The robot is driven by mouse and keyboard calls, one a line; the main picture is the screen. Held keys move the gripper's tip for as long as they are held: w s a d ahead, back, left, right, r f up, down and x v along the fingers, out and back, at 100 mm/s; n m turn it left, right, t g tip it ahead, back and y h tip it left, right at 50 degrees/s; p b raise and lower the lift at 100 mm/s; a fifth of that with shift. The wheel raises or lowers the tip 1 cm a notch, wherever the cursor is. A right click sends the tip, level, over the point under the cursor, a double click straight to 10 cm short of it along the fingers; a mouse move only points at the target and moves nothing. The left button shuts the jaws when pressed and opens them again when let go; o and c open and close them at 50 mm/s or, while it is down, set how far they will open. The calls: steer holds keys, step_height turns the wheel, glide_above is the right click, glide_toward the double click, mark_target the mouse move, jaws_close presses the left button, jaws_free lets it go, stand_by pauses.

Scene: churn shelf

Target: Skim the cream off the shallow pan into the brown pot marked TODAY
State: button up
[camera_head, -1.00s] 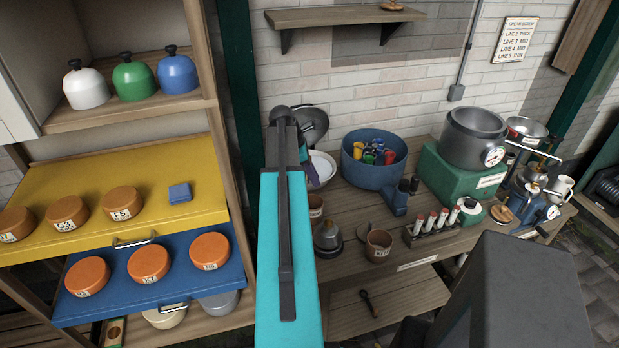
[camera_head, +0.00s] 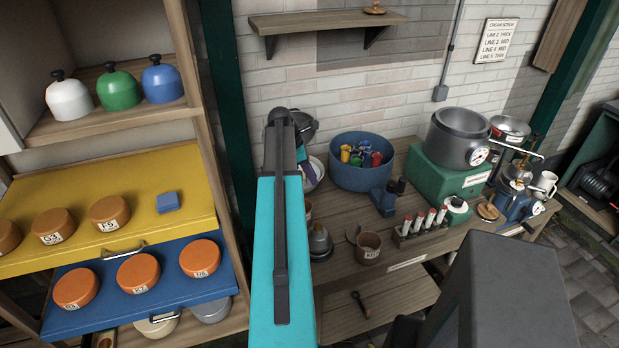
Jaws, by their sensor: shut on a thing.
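A brown pot (camera_head: 368,250) with a pale label stands at the bench's front edge; the label seems to read KIT, not TODAY. Another brown pot (camera_head: 308,208) is mostly hidden behind my teal arm. A pale shallow dish (camera_head: 317,166) behind my arm is partly covered; I cannot tell whether it is the cream pan or see cream in it. A shallow metal pan (camera_head: 510,128) with reddish sides stands at the back right. My gripper is hidden behind my arm, so its hold does not show. A small purple piece beside the arm is unclear.
The bench (camera_head: 420,225) also carries a blue tub (camera_head: 361,163) of coloured pieces, a rack of red-topped tubes (camera_head: 420,230), a bell-shaped metal thing (camera_head: 320,242) and a grey pot (camera_head: 458,137) on a green block. Shelves (camera_head: 185,235) with orange tubs stand left.

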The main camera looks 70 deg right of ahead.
steer(key=shift+w+d+p, duration=0.2)
steer(key=shift+d, duration=0.5)
steer(key=shift+w+d+p, duration=0.15)
steer(key=shift+w+d, duration=0.05)
steer(key=shift+d, duration=0.45)
steer(key=shift+w+d, duration=0.65)
steer(key=shift+w, duration=0.3)
steer(key=shift+w+p, duration=0.5)
steer(key=shift+w, duration=0.45)
steer(key=shift+w+a+p, duration=0.3)
steer(key=shift+w+a, duration=0.1)
steer(key=shift+a, duration=0.75)
steer(key=shift+w+a+p, duration=0.3)
steer(key=shift+w+a, duration=0.1)
steer(key=shift+a, duration=0.7)
steer(key=shift+w+a+p, duration=0.3)
steer(key=shift+w+a, duration=0.1)
steer(key=shift+a, duration=0.75)
steer(key=shift+s+p, duration=0.6)
steer(key=shift+s, duration=2.2)
steer(key=shift+w+d+p, duration=0.4)
steer(key=shift+w+d, duration=0.9)
steer(key=shift+d, duration=0.1)
step_height(320, 180, up, 9)
steer(key=p, duration=0.1)
